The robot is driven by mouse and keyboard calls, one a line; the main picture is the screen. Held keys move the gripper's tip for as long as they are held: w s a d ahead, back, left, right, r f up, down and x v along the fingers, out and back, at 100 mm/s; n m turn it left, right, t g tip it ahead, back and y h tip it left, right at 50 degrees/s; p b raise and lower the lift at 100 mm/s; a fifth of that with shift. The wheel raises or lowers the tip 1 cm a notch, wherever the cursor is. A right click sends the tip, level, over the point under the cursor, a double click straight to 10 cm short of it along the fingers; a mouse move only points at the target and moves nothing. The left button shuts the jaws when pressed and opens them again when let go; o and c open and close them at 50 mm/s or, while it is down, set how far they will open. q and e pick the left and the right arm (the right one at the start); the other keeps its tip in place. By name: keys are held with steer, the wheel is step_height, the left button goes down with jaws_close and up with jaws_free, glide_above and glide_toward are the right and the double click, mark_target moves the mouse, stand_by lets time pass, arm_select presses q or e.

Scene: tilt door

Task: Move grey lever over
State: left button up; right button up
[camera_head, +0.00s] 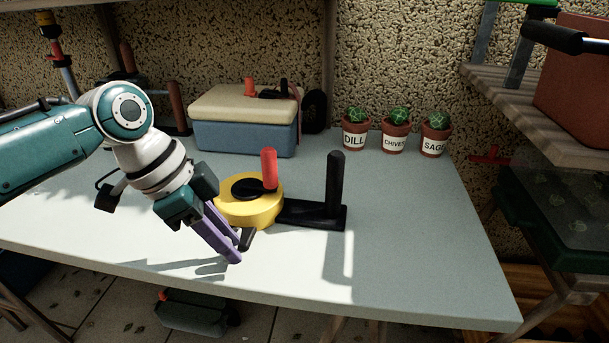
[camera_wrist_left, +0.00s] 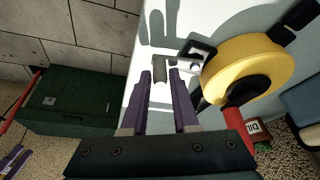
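The grey lever (camera_wrist_left: 161,69) shows in the left wrist view as a short pale post on a small bracket beside the yellow round base (camera_head: 252,210). In the head view my left gripper (camera_head: 235,257) hides most of it; a dark bracket piece (camera_head: 246,238) shows beside the fingers. My left gripper's purple fingers (camera_wrist_left: 160,74) are apart, with the grey post seen in the gap between their tips. Whether a finger touches it I cannot tell. A red lever (camera_head: 269,168) stands on the yellow base, and a black lever (camera_head: 335,184) stands upright to its right.
A blue and cream box (camera_head: 243,137) and several potted cacti (camera_head: 393,138) stand at the table's back. The table (camera_head: 420,240) is clear on the right and along its front edge. A green case (camera_wrist_left: 75,101) lies below the table.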

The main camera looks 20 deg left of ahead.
arm_select(q)
jaws_close()
stand_by(0.3)
